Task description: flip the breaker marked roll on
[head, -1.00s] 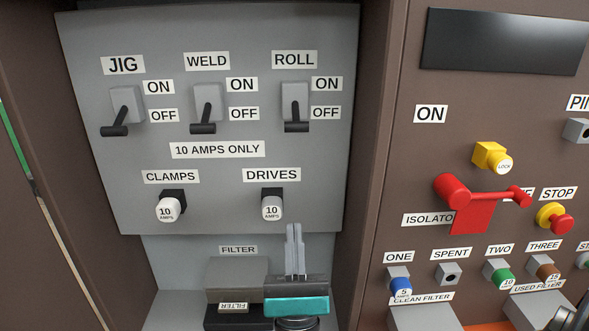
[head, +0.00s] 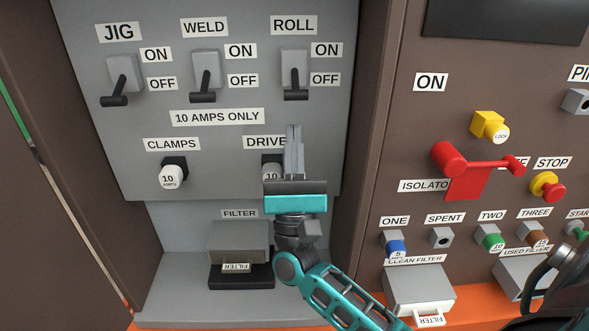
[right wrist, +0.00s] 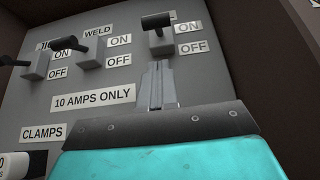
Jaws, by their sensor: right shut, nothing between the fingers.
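The breaker marked ROLL (head: 295,70) is a grey block with a black lever, at the top right of the grey panel. Its lever points down, beside the OFF label; it also shows in the right wrist view (right wrist: 158,38). My right gripper (head: 293,128) is shut and empty, with its fingers pointing up, below the ROLL lever and apart from it in the head view. It partly covers the DRIVES label and fuse (head: 270,168). In the right wrist view the fingertips (right wrist: 157,66) appear just under the ROLL breaker. My left gripper is not in view.
The WELD breaker (head: 206,72) and JIG breaker (head: 122,75) stand to the left, levers down. The CLAMPS fuse (head: 173,172) is below them. A filter block (head: 238,243) sits under the panel. A red isolator handle (head: 470,162) juts out at the right.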

